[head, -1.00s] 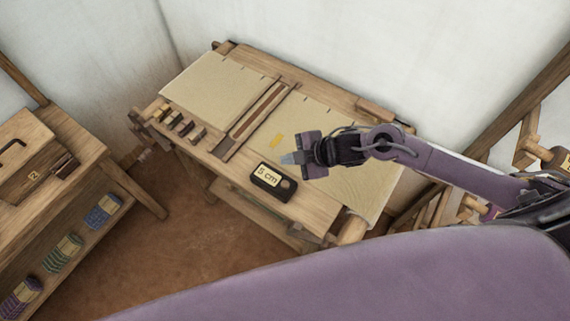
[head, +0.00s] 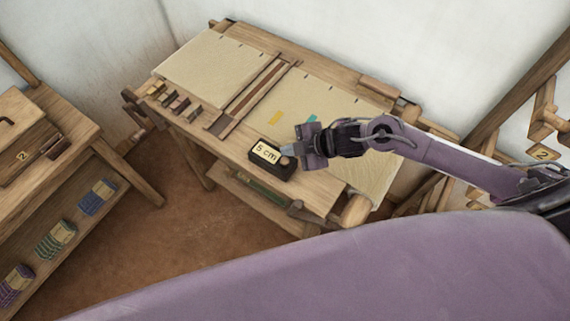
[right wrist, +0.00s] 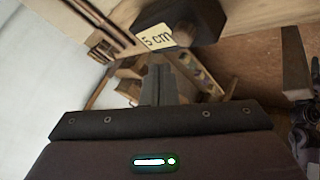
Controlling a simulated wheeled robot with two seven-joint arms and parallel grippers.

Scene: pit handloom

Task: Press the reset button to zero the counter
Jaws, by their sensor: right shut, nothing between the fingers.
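The counter is a black box (head: 283,171) with a cream "5 cm" label (head: 266,152), lying on the loom's front wooden board. In the right wrist view the counter (right wrist: 198,20) and its label show at the top, just beyond my fingertips. My right gripper (head: 288,150) is shut and empty, its tips at the right part of the counter in the head view. I cannot tell whether they touch it. My left gripper is not in view.
Several small wooden pieces (head: 179,104) lie left of the counter. A side bench (head: 75,125) with yarn bundles on its shelf stands at the left.

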